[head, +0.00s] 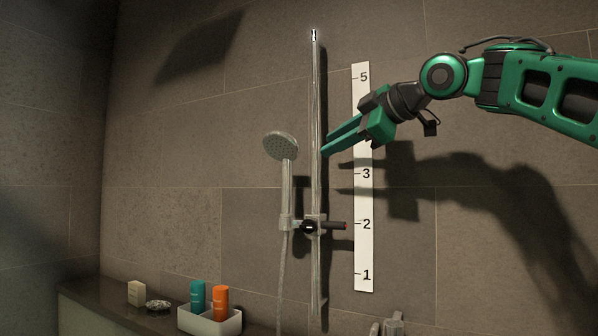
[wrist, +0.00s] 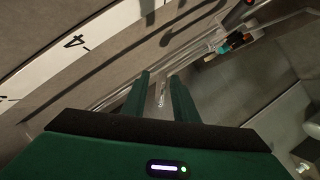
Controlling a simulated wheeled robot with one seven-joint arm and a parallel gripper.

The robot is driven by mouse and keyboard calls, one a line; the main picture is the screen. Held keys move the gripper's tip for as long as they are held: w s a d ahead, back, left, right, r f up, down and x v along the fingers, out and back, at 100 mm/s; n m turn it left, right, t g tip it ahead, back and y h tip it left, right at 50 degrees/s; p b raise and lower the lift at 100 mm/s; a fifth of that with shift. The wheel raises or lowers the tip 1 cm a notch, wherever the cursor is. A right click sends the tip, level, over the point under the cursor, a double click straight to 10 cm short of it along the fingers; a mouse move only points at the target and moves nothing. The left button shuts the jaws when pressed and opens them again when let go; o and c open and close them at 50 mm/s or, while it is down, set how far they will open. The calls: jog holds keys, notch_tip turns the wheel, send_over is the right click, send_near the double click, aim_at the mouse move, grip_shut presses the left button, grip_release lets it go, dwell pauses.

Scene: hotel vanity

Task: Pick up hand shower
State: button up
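The hand shower (head: 282,147) has a round grey head and a chrome handle. In the head view it sits upright in a slider holder (head: 309,227) on the left side of a vertical chrome rail (head: 316,110). Its hose (head: 282,270) hangs down below. My gripper (head: 326,145) is open, its two green fingers pointing left at about shower-head height, just right of the rail in the picture. In the wrist view my fingers (wrist: 158,76) are apart, with a small pale shiny thing showing between them; I cannot tell which part it is.
A white numbered strip (head: 363,190) is on the wall right of the rail. A ledge (head: 88,293) at lower left bears a white tray (head: 212,325) with teal (head: 197,298) and orange (head: 221,303) bottles.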

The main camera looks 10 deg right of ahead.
aim_at(286, 157)
jog(key=shift+n+g+y, duration=0.3)
jog(key=shift+n+y, duration=0.3)
jog(key=shift+y, duration=0.2)
jog(key=shift+w+a+f, duration=0.2)
jog(key=shift+w+a, duration=1.15)
jog(key=shift+a, duration=0.35)
jog(key=shift+w+a+f, duration=0.2)
jog(key=shift+w+a, duration=1.1)
jog(key=shift+a, duration=0.45)
jog(key=shift+w+a+f, duration=0.2)
jog(key=shift+w+a, duration=1.15)
jog(key=shift+a, duration=0.35)
jog(key=shift+c, duration=0.4)
grip_shut()
